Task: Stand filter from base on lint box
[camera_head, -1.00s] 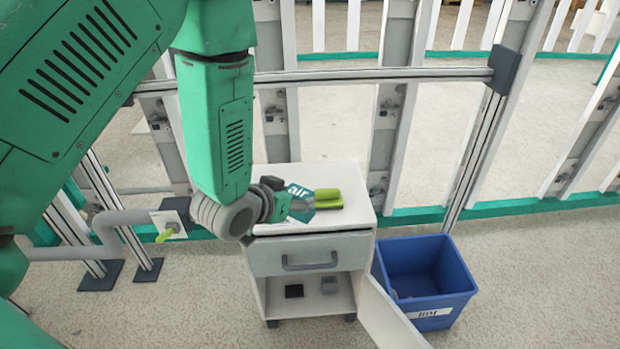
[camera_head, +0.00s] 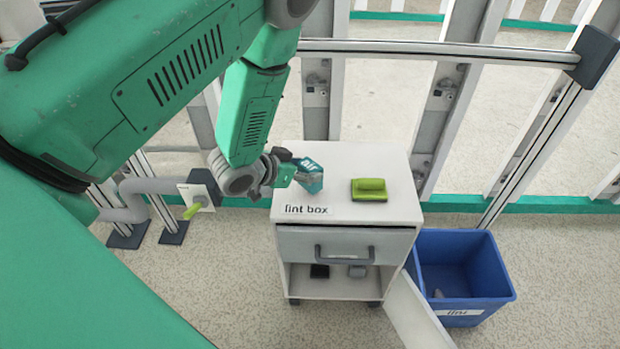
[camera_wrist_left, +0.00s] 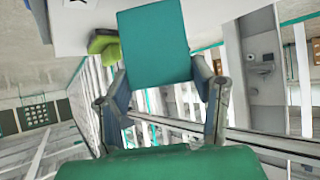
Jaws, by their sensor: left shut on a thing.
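The filter is a teal block marked "air" (camera_head: 312,178). It is over the left part of the white top of the lint box (camera_head: 305,209), a cabinet with its name on the front edge. The filter looks slightly tilted; I cannot tell whether it touches the top. My left gripper (camera_head: 286,170) is shut on it from the left. In the left wrist view the filter's plain teal face (camera_wrist_left: 155,45) stands between the two fingers of the left gripper (camera_wrist_left: 162,98). My right gripper is not in view.
A green handled block (camera_head: 369,189) lies on the top, right of the filter. Below are a closed drawer (camera_head: 345,245) and an open shelf with two small items. The cabinet door (camera_head: 416,312) hangs open. A blue bin (camera_head: 462,265) stands at the right. Metal rails stand behind.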

